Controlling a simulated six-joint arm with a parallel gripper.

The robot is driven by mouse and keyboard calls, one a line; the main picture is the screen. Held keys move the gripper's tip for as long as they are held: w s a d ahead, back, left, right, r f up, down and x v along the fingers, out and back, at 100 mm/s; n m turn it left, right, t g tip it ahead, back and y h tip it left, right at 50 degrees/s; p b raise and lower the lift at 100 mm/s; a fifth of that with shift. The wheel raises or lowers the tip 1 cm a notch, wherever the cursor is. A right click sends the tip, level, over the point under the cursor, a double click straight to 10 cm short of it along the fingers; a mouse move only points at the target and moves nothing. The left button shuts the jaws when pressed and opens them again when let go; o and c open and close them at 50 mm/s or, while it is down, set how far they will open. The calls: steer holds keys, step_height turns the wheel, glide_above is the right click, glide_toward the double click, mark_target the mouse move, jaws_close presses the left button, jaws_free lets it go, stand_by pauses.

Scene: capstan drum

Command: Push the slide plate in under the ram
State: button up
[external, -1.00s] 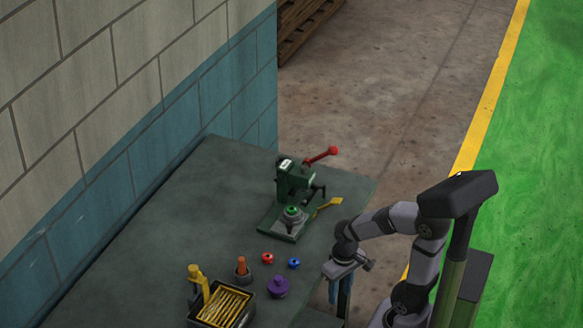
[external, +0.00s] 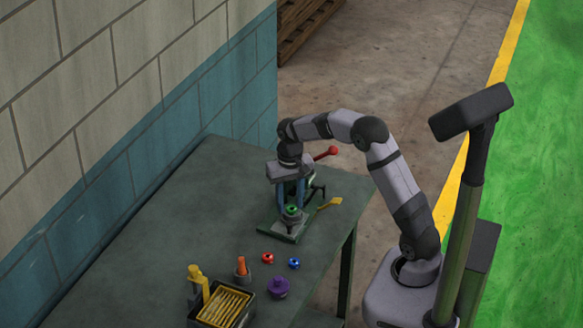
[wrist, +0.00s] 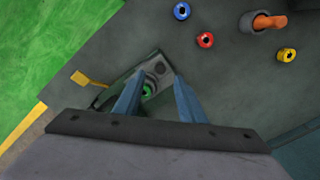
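The green press (external: 302,187) with a red-knobbed lever stands near the far end of the table, partly hidden behind my gripper. The slide plate (external: 291,226) lies on its green base in front of the press, with a grey holder and a green piece (external: 291,209) on it. My gripper (external: 291,205) points down over the plate. Its blue fingers are apart. In the wrist view, the green piece (wrist: 147,88) shows between the fingertips (wrist: 152,80), with part of the plate (wrist: 158,68) beyond. I cannot tell whether the fingers touch anything.
A yellow paddle (external: 330,203) sticks out right of the press. Red (external: 267,258) and blue (external: 293,263) pieces, a purple knob (external: 278,287), an orange peg (external: 241,265) and a black tray (external: 226,306) stand towards the table's near end. The table's left side is clear.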

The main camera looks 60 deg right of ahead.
mark_target(289, 223)
steer(key=shift+w+d, duration=0.1)
steer(key=shift+w, duration=0.05)
steer(key=shift+f+p, duration=1.25)
steer(key=shift+f, duration=2.4)
